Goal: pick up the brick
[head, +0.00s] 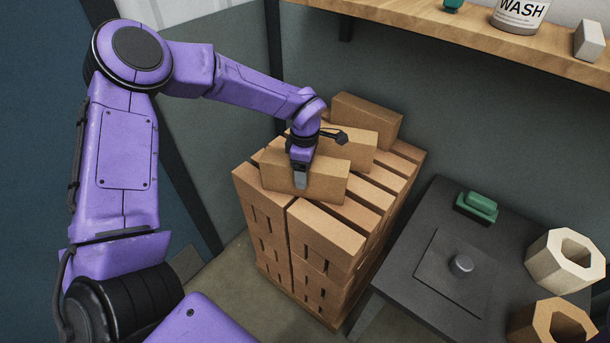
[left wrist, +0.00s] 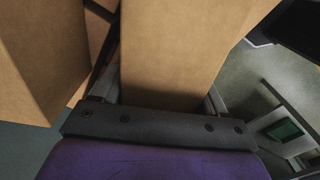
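The tan brick (head: 325,184) is at the near end of the top of a brick stack. My left gripper (head: 300,178) comes down on it from above, with one finger flat against its near face. In the left wrist view the brick (left wrist: 170,50) fills the space between the two fingers, which lie close along both sides, so the gripper looks shut on it. Whether the brick's underside touches the stack cannot be told. My right gripper is not in view.
Two more bricks (head: 367,117) stand behind on the stack (head: 325,240). A wooden shelf (head: 450,30) runs above along the wall.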

